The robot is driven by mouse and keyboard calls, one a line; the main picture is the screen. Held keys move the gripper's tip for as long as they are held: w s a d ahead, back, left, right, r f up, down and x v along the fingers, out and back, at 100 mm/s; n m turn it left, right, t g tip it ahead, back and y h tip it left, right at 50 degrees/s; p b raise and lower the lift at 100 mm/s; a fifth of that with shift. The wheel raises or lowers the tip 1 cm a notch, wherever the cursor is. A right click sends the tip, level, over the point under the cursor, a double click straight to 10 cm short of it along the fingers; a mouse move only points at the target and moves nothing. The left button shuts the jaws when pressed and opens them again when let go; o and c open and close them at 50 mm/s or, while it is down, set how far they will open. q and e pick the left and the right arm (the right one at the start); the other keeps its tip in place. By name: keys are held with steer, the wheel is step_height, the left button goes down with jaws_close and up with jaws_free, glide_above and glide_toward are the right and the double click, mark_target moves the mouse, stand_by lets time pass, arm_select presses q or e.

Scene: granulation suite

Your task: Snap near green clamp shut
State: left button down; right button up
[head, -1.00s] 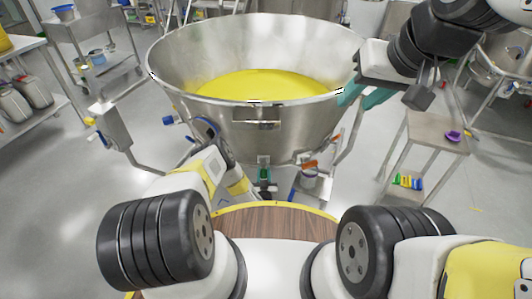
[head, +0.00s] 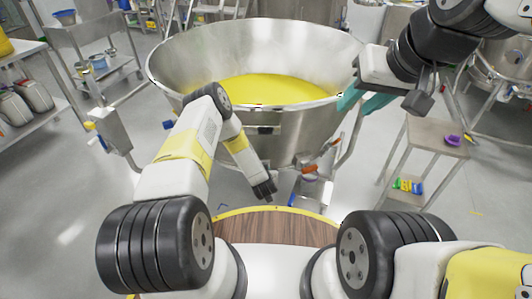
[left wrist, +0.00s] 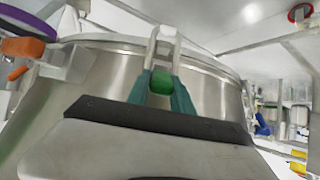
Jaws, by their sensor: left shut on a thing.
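In the left wrist view the green clamp (left wrist: 161,83) shows as a small green grip, with two metal bars above it against the steel vessel wall. My left gripper (left wrist: 161,90) has its teal fingers on either side of this grip and is shut on it. In the head view my left arm and dark wrist cover the clamp and the left fingers. My right gripper (head: 361,100) is at the right of the vessel's rim, teal fingers apart with nothing seen between them.
The big steel vessel (head: 210,112) holds yellow powder (head: 265,89). An orange-handled clamp (head: 310,169) is to the right of my left wrist; an orange handle (left wrist: 17,74) shows in the left wrist view. A small steel table (head: 430,134) with coloured items stands right.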

arm_select(q)
steer(key=shift+s, duration=0.1)
stand_by(0.3)
steer(key=c, duration=1.1)
jaws_free()
steer(key=v, duration=0.7)
steer(key=shift+s+r, duration=0.25)
steer(key=shift+r, duration=0.05)
